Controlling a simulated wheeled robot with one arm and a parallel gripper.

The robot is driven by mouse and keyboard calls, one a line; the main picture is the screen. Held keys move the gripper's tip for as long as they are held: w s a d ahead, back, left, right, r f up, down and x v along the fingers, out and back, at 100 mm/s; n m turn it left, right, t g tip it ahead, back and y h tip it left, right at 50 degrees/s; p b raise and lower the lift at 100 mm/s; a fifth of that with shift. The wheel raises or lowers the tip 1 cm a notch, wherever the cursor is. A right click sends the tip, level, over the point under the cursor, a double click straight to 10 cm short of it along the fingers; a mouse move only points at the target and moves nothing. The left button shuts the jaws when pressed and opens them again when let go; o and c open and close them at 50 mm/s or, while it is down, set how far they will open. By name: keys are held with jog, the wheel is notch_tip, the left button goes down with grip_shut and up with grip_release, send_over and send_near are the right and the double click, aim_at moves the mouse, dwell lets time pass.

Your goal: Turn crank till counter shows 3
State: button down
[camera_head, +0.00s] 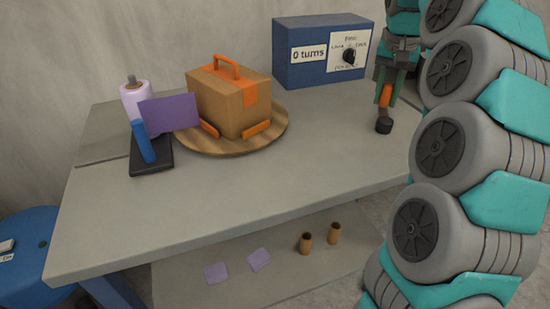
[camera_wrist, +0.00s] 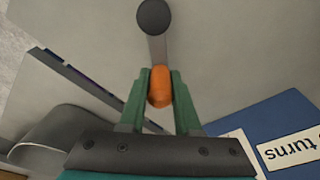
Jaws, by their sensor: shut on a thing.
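The blue box (camera_head: 322,70) stands at the back right of the table, and its white counter label (camera_head: 309,54) reads "0 turns". The crank's orange handle (camera_head: 386,95) is to the right of the box, above a dark round end (camera_head: 383,125). My gripper (camera_head: 388,86) is shut on the orange handle. In the wrist view the orange handle (camera_wrist: 160,88) sits between the green fingers, with a grey bar running to the dark round end (camera_wrist: 154,17). The counter label shows only partly there.
A cardboard box (camera_head: 228,100) with orange tape and handle sits on a round wooden turntable (camera_head: 264,140). Left of it are a purple sheet (camera_head: 169,114), a blue post (camera_head: 143,141) on a black base, and a lilac roll (camera_head: 135,97). The table's front (camera_head: 270,190) is clear.

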aim_at(359, 120)
jog(key=shift+a+b, duration=0.35)
jog(key=shift+a, duration=1.15)
jog(key=shift+a, duration=0.1)
jog(key=shift+s+a+f+b, duration=0.1)
jog(key=shift+s+a+b, duration=0.25)
jog(key=shift+a, duration=0.2)
jog(key=shift+s+a, duration=0.45)
jog(key=shift+a, duration=0.3)
